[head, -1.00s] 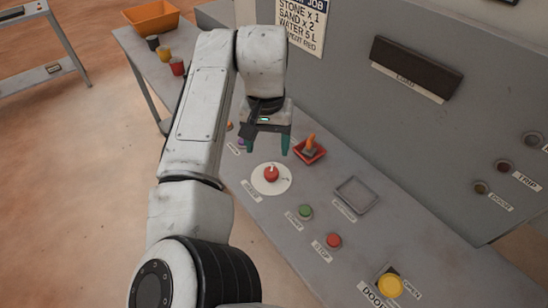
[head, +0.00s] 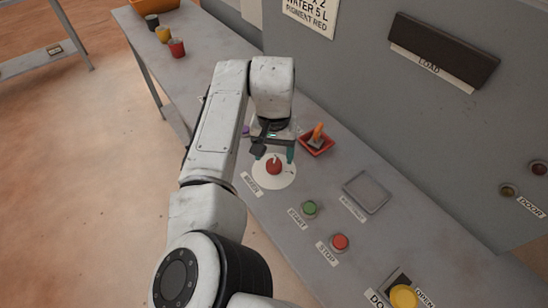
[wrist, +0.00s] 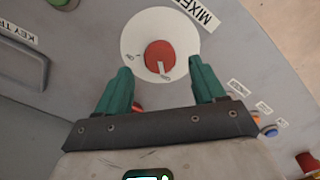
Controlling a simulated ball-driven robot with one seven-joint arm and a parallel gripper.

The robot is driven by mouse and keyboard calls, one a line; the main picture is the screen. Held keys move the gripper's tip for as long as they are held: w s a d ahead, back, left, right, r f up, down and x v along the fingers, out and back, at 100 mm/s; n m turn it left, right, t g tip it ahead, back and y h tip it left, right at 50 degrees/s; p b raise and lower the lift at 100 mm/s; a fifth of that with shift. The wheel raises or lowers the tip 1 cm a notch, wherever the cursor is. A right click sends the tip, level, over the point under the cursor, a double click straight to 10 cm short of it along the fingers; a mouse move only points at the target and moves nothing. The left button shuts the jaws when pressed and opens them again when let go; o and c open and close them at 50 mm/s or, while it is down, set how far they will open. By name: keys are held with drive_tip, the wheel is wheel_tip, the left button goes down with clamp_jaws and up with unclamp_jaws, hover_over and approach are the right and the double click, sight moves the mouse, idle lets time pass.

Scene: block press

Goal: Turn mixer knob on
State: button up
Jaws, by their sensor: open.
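The mixer knob (head: 273,167) is a round red knob with a white pointer, on a white disc (head: 261,178) set in the grey panel. In the wrist view the knob (wrist: 158,52) lies just beyond and between my fingertips, beside the "MIXER" label (wrist: 197,10). Its white pointer faces toward my gripper's side, near one of two small marks too small to read. My gripper (head: 273,154) is open, with its two green fingers above the knob and spread wider than it. I cannot tell whether the fingers touch the disc. Nothing is held.
A green start button (head: 310,208), a red stop button (head: 340,242) and an empty grey tray (head: 367,191) are on the panel nearby. A red tray (head: 316,146) with an orange-handled tool stands behind the knob. Colored cups (head: 176,48) stand at the far left.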

sight(274, 164)
drive_tip(key=shift+f, duration=1.7)
drive_tip(key=shift+c, duration=0.5)
drive_tip(key=c, duration=1)
drive_tip(key=shift+o, duration=0.2)
